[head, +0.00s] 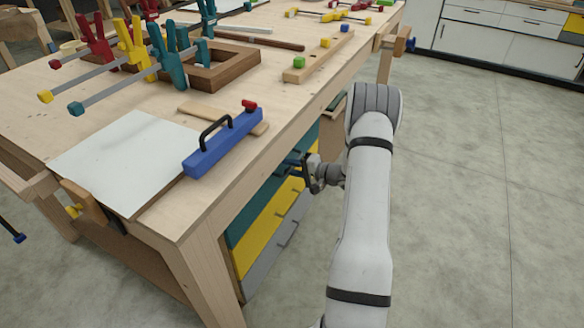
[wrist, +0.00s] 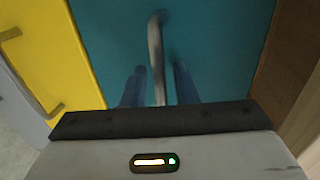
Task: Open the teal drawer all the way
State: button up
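The teal drawer (head: 250,211) is the top one in the drawer unit under the workbench, partly hidden by my arm and gripper in the head view. Its teal front (wrist: 225,50) fills most of the wrist view. The drawer's grey bar handle (wrist: 155,45) runs down the middle of the wrist view. My gripper (wrist: 160,68) is open, with one dark blue finger on each side of the handle and a visible gap to each. In the head view my gripper (head: 287,165) is at the drawer front. I cannot tell whether the drawer is fully closed.
A yellow drawer (head: 262,232) and a grey drawer (head: 272,262) sit below the teal one. The workbench top (head: 270,120) overhangs them and carries clamps, a blue tool (head: 225,145) and a white board (head: 125,155). The floor (head: 455,200) to the right is clear.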

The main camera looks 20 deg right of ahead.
jog(key=shift+a, duration=0.1)
jog(key=shift+c, duration=0.6)
grip_shut()
